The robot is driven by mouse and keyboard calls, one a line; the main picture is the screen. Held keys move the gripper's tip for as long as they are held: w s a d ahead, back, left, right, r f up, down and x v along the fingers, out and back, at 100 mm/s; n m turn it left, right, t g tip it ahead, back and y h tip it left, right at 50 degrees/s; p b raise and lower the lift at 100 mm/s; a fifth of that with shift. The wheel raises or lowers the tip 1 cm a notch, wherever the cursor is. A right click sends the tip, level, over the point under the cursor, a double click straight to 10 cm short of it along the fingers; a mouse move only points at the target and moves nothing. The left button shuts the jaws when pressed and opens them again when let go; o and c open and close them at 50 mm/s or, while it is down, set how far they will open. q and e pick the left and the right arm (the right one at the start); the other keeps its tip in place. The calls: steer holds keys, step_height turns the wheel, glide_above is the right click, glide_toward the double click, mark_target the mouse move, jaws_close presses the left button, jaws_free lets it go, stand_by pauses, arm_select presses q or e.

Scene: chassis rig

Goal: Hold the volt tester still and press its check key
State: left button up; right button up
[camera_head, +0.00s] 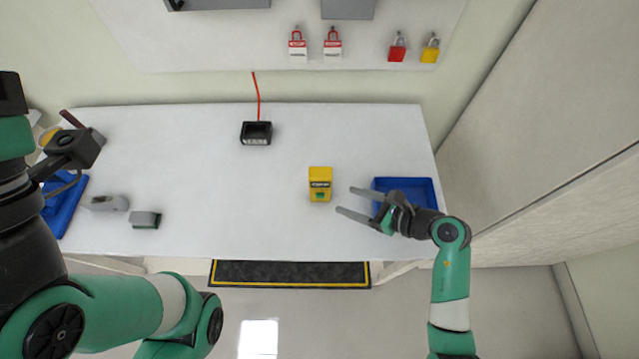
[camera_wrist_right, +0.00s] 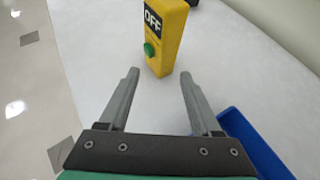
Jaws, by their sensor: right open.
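The volt tester (camera_head: 320,173) is a yellow upright box on the white table, right of the middle. In the right wrist view the tester (camera_wrist_right: 174,42) shows a black label reading OFF and a round green check key (camera_wrist_right: 150,49) on its front. My right gripper (camera_head: 345,200) is open and empty, just right of the tester. In the wrist view the gripper (camera_wrist_right: 159,72) points at the tester, which stands beyond the fingertips, apart from them. My left gripper (camera_head: 75,148) is at the table's left end, far from the tester; its fingers are not clear.
A blue tray (camera_head: 425,182) lies beside and partly behind my right gripper. A black device (camera_head: 256,139) with a red cord stands at the back. A grey-green block (camera_head: 146,220), a grey tool (camera_head: 104,203) and another blue tray (camera_head: 62,217) are at left. The table's middle is clear.

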mark_target(330, 195)
steer(key=b+x, duration=0.7)
steer(key=x, duration=0.1)
steer(key=shift+w+a+f, duration=0.15)
steer(key=shift+a+f, duration=0.1)
steer(key=shift+f, duration=0.1)
steer(key=shift+w+a+f+b, duration=0.1)
steer(key=shift+w+a+b, duration=0.15)
steer(key=shift+a+b, duration=0.05)
jaws_close()
steer(key=c, duration=1)
jaws_free()
